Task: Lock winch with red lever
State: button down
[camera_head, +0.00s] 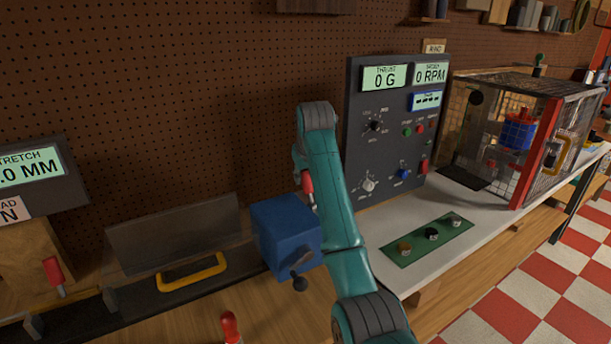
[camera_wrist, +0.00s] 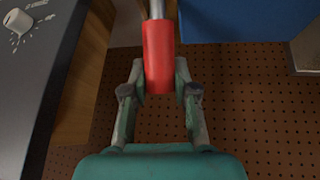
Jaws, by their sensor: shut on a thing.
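The red lever (camera_wrist: 159,52) is a red grip on a metal rod. In the wrist view it stands between the two fingers of my gripper (camera_wrist: 160,80), which are shut on it. In the head view the red grip (camera_head: 307,182) shows just left of my arm, above the blue winch box (camera_head: 284,232). A dark ball-ended crank (camera_head: 300,283) is on the box's front. The blue box also shows at the top right of the wrist view (camera_wrist: 235,18). My arm hides most of the gripper in the head view, and the lever's base is hidden.
A mesh cage (camera_head: 480,140) is farther right. A yellow handle (camera_head: 193,272) and red-gripped levers (camera_head: 53,270) (camera_head: 230,325) are left. Pegboard (camera_head: 200,100) closes the back.

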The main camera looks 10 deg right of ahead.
jog(key=shift+f, duration=0.1)
jog(key=c, duration=0.9)
grip_release()
jog(key=v, duration=0.7)
jog(key=shift+r, duration=0.25)
jog(key=shift+s, duration=0.1)
